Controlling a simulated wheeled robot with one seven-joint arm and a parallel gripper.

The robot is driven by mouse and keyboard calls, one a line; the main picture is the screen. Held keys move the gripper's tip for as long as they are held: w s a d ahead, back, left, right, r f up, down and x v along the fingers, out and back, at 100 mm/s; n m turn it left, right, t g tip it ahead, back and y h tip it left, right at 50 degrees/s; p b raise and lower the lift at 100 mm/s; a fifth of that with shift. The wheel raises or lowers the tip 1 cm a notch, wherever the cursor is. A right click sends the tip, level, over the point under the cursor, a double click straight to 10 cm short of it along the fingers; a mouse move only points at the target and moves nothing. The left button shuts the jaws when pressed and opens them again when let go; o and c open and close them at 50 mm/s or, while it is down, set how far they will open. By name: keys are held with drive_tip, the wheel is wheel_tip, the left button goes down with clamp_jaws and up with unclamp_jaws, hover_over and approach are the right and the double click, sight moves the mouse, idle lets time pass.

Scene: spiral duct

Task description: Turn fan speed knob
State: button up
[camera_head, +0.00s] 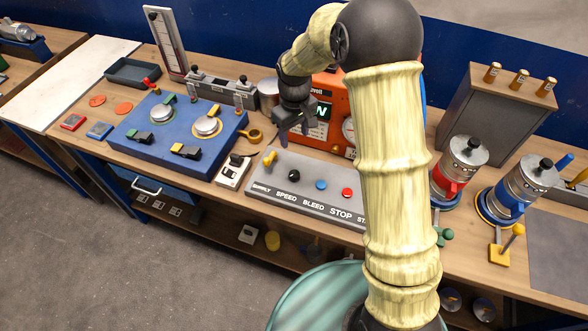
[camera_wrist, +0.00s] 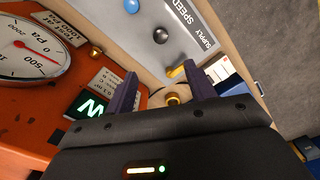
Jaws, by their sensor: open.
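The SPEED knob (camera_head: 294,174) is a small black round knob on the sloped grey control panel (camera_head: 262,199), above the word SPEED. The same black knob (camera_wrist: 196,31) shows near the top of the wrist view. A yellow lever (camera_head: 270,158) stands left of it above SUPPLY. My gripper (camera_head: 294,134) is open and empty above and behind the panel, in front of the orange unit, apart from the knob. In the wrist view its dark fingers (camera_wrist: 162,77) are spread, with the yellow lever seen between their tips.
The orange unit (camera_head: 331,91) with a dial stands behind the panel. A blue fixture box (camera_head: 178,136) and a small white switch box (camera_head: 233,170) are to the left. Blue (camera_head: 321,185) and red (camera_head: 346,193) buttons sit right of the knob. My arm hides the panel's right end.

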sight(294, 173)
drive_tip(key=shift+s+r, duration=0.1)
drive_tip(key=shift+s, duration=0.1)
wheel_tip(294, 173, down, 18)
drive_tip(key=p, duration=0.5)
drive_tip(key=shift+w+r+p, duration=0.15)
drive_tip(key=shift+r+p, duration=0.1)
drive_tip(key=shift+p, duration=0.1)
drive_tip(key=c, duration=1)
